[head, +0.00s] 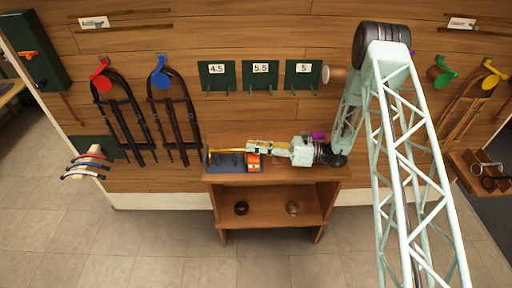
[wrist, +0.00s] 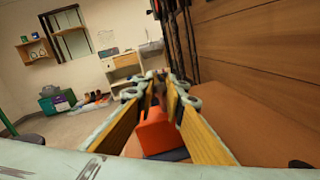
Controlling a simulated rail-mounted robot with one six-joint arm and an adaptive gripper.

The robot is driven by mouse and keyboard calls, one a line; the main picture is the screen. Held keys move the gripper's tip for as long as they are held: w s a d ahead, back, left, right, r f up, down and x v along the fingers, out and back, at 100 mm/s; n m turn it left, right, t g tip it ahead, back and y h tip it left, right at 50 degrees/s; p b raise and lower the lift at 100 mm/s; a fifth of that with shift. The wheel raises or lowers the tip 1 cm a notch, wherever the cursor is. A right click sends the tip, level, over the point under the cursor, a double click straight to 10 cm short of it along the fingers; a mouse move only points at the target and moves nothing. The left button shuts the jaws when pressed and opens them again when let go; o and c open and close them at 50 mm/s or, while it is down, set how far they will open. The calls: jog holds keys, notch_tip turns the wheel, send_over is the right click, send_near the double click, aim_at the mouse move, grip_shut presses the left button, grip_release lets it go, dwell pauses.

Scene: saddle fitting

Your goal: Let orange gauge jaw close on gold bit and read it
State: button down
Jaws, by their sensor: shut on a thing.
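The gold bit (head: 226,151) shows as a thin gold bar at the left of the bench top in the head view. My gripper (head: 250,147) reaches in from the right, low over the bench, with its fingers shut on the bit's near end. The orange gauge jaw (head: 254,161) stands just below the fingers in the head view. In the wrist view, the orange gauge jaw (wrist: 153,131) shows between the fingers of my gripper (wrist: 164,88). The bit is largely hidden there by the fingertips. I cannot tell whether the jaw touches the bit.
A dark blue stand (head: 225,163) is on the wooden bench (head: 285,176) beside the gauge. Green plaques marked 4.5 (head: 217,76), 5.5 (head: 261,76) and 5 (head: 304,75) hang above with empty hooks. Bridles (head: 174,110) hang at left.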

jog(key=c, duration=2.7)
grip_release()
jog(key=shift+d, duration=0.3)
jog(key=shift+s+d, duration=0.2)
jog(key=shift+d, duration=1.75)
jog(key=shift+s+d, duration=0.25)
jog(key=shift+d, duration=1.65)
jog(key=shift+s+d, duration=0.2)
jog(key=shift+d, duration=1.75)
jog(key=shift+o, duration=0.3)
